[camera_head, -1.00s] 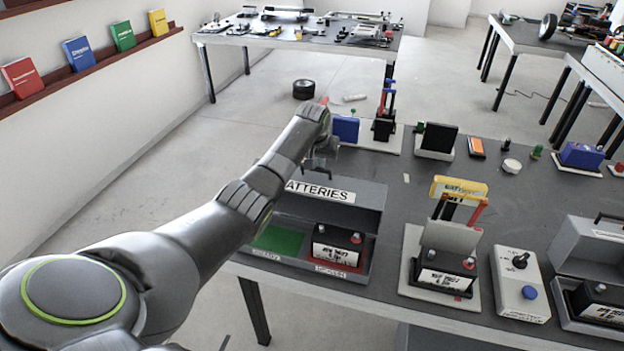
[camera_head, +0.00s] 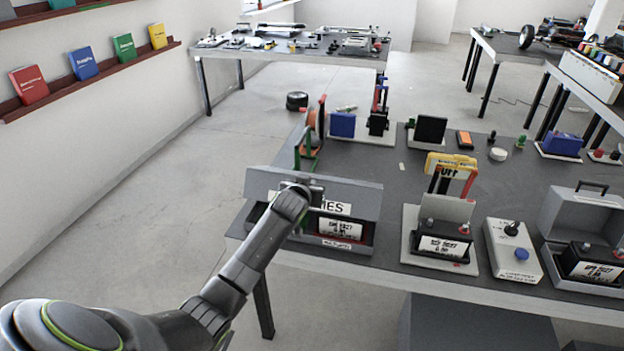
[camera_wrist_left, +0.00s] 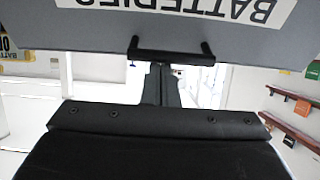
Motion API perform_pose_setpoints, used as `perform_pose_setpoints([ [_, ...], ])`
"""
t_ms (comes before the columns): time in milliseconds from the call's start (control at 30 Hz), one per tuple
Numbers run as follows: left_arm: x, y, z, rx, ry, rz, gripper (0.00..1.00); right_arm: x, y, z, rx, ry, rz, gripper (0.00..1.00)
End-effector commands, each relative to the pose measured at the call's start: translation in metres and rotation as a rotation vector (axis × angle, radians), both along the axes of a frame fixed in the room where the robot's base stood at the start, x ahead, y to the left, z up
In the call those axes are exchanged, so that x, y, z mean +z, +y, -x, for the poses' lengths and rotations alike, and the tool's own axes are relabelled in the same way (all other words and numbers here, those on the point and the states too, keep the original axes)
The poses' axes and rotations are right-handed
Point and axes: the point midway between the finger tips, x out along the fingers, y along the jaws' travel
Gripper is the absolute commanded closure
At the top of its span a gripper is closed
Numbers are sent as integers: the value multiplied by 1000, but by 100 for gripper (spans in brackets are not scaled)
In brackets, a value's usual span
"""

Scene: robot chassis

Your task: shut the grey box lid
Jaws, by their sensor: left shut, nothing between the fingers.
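The grey box (camera_head: 362,247) stands at the table's front left edge. Its lid (camera_head: 360,195), labelled BATTERIES, is tilted forward over the box, partly lowered. A battery (camera_head: 340,230) shows inside below the lid. My left gripper (camera_head: 312,186) is at the lid, with my forearm covering part of the label and the box's left side. In the left wrist view the lid (camera_wrist_left: 60,25) fills the top, and its black handle (camera_wrist_left: 172,52) is by the tip of my shut, empty gripper (camera_wrist_left: 160,75). Whether they touch is unclear. My right gripper is not in view.
A battery stand (camera_head: 440,240), a switch box (camera_head: 513,250) and a second open grey box (camera_head: 583,210) stand to the right. Reels and a green frame (camera_head: 306,150) are behind the lid. The table's middle is mostly clear.

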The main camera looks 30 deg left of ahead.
Motion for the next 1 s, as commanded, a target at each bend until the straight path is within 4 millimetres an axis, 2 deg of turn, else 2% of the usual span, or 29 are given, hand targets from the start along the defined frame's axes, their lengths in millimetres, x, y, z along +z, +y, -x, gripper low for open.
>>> perform_pose_setpoints([
  [33, -14, -1, 6, 1, -17, -2, 100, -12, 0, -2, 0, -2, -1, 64],
  [467, -44, -8, 34, 1, -198, -47, 100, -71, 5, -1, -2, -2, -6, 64],
  [1000, -80, -14, 59, 1, -390, -93, 100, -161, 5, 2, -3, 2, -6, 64],
])
